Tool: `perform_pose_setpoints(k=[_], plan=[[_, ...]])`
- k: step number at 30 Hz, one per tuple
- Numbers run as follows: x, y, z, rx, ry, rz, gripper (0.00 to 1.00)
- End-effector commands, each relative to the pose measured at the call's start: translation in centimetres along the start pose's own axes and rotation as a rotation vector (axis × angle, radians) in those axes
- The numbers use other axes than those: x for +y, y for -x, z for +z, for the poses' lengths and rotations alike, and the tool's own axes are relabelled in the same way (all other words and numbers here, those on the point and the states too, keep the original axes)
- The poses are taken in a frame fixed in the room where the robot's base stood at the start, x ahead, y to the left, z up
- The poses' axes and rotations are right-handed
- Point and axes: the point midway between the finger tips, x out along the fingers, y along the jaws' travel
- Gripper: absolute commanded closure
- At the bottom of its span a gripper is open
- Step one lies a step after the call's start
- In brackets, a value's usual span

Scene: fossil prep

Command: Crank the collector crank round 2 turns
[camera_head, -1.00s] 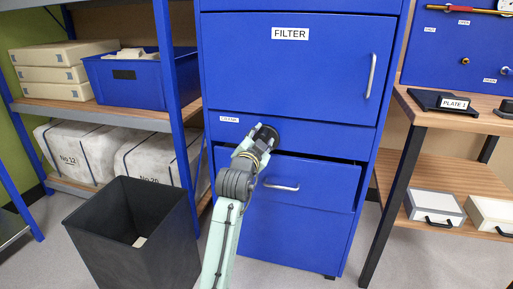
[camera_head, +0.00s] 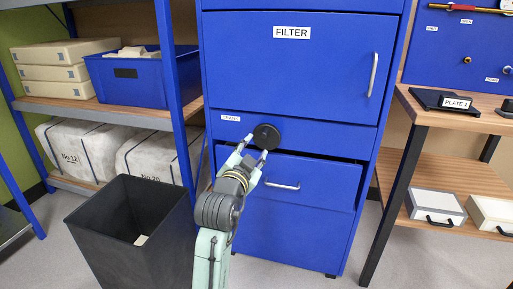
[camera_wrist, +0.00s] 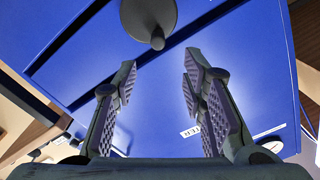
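The collector crank (camera_head: 266,136) is a dark round disc on the blue cabinet's front, below the FILTER door. In the wrist view the disc (camera_wrist: 145,12) is cut off by the top edge, and a small round knob (camera_wrist: 157,39) stands on its rim. My gripper (camera_head: 256,146) is just below and left of the disc in the head view. In the wrist view my gripper (camera_wrist: 160,65) is open, with its two padded fingers wide apart and nothing between them. The knob is beyond the fingertips and appears apart from them.
A slightly open drawer (camera_head: 310,183) with a pale handle is below the crank. A dark bin (camera_head: 90,235) stands on the floor at left. Shelving (camera_head: 100,112) is behind it, and a wooden bench (camera_head: 425,105) is at right.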

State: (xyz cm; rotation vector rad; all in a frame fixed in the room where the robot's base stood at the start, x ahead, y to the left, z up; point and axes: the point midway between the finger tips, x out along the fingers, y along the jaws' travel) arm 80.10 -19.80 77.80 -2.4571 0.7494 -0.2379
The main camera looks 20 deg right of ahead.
Motion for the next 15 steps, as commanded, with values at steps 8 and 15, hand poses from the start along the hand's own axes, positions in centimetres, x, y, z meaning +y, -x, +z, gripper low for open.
perform_pose_setpoints(k=[8, 15], plan=[[-4.7, -0.7, -6.5, 0.104, 0.792, -0.004, 0.62], [-7.2, -1.2, -8.0, 0.155, 1.742, 0.053, 0.62]])
